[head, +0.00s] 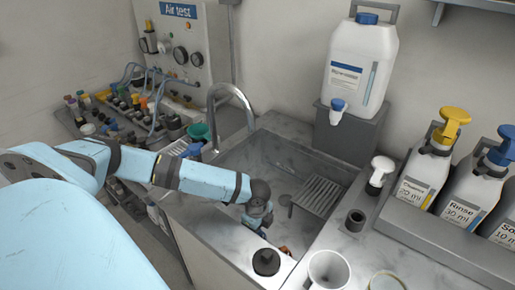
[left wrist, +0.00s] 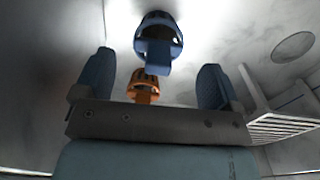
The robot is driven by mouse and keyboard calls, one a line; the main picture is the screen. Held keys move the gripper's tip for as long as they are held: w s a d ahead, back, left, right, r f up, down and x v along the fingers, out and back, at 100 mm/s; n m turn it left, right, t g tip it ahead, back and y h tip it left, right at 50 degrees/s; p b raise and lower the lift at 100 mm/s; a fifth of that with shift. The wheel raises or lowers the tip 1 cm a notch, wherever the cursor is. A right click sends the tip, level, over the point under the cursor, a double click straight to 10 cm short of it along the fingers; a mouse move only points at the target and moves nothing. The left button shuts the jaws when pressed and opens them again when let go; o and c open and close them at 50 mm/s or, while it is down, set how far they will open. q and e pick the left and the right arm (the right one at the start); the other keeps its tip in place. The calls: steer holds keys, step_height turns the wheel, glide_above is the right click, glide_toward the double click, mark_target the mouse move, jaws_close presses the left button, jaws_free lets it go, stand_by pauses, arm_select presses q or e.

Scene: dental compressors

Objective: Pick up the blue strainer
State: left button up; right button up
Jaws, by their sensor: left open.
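The blue strainer (left wrist: 158,42) shows in the left wrist view as a round slotted basket with a blue tab, ahead of my fingertips and roughly centred between them. An orange strainer (left wrist: 143,88) is nearer, also between the fingers in that picture. My left gripper (left wrist: 156,65) is open, with no visible grip on either strainer. In the head view my left gripper (head: 262,222) reaches down into the sink (head: 270,155). A bit of orange (head: 285,250) shows beside it at the near sink wall. I cannot make out the blue strainer there. My right gripper is out of view.
A grey rack (head: 318,195) lies in the sink, right of my gripper. The faucet (head: 232,95) arches over the back left corner. Pump bottles (head: 425,170) line the right.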

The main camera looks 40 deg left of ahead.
arm_select(q)
steer(key=f, duration=0.3)
steer(key=shift+d+f, duration=0.2)
steer(key=shift+f, duration=0.1)
steer(key=c, duration=1)
steer(key=shift+r, duration=0.15)
